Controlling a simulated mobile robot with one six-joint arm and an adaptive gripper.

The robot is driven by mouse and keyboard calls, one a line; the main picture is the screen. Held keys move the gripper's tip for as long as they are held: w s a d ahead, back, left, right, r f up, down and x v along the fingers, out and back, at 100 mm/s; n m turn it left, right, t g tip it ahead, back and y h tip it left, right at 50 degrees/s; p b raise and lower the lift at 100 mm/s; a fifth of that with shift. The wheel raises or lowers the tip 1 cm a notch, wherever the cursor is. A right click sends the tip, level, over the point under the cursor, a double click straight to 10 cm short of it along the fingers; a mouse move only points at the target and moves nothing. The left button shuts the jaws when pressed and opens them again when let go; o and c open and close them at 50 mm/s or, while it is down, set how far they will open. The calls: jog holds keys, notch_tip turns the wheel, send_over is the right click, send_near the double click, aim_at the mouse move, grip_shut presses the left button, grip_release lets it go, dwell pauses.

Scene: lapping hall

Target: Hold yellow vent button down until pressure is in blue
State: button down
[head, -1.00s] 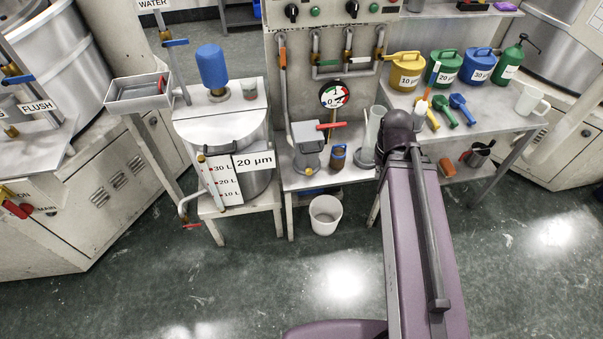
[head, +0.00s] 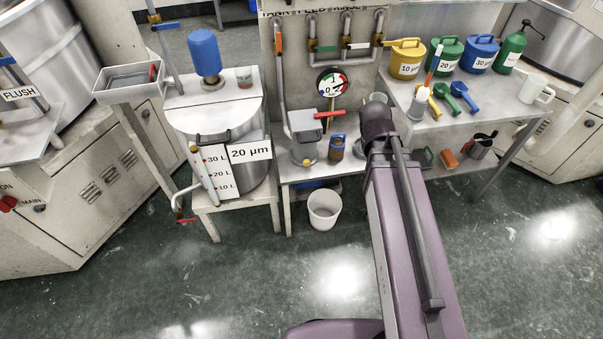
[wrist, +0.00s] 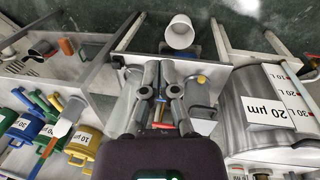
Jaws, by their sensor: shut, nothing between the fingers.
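In the wrist view the button (wrist: 202,79) shows on the pot's near end, right of my gripper. The round pressure gauge (head: 332,82) stands behind the pot; its dial has coloured bands, but the needle's exact reading is too small to tell. My gripper (wrist: 159,74) is shut and empty, apart from the button. In the head view my own arm hides the gripper.
A white bucket (head: 323,210) is on the floor below the bench. The large 20 µm tank (head: 215,125) stands left. Coloured cans (head: 405,60) and scoops fill the right bench. The floor in front is clear.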

jog(key=w+a+f+n+t+h+b, duration=0.2)
jog(key=w+a+f+n+b, duration=0.35)
jog(key=f+b, duration=0.45)
jog(key=n+t+h+b, duration=0.3)
jog(key=n+t+b, duration=0.4)
jog(key=n+b, duration=1.5)
send_near(305, 165)
jog(key=s+a+r+m+b, duration=0.2)
jog(key=s+a+b, duration=0.1)
jog(key=s, duration=0.1)
jog(key=shift+s+a+m, duration=0.3)
jog(key=shift+s+m, duration=0.05)
jog(key=b+x, duration=0.2)
jog(key=x, duration=0.2)
jog(key=b+x, duration=0.2)
jog(key=x, duration=0.2)
jog(key=b+x, duration=0.2)
jog(key=x, duration=0.2)
jog(key=shift+w+d+r, duration=0.15)
jog(key=shift+w+d, duration=0.1)
jog(key=shift+w+d+f, duration=0.25)
jog(key=shift+w+d, duration=0.2)
jog(key=shift+w, duration=0.1)
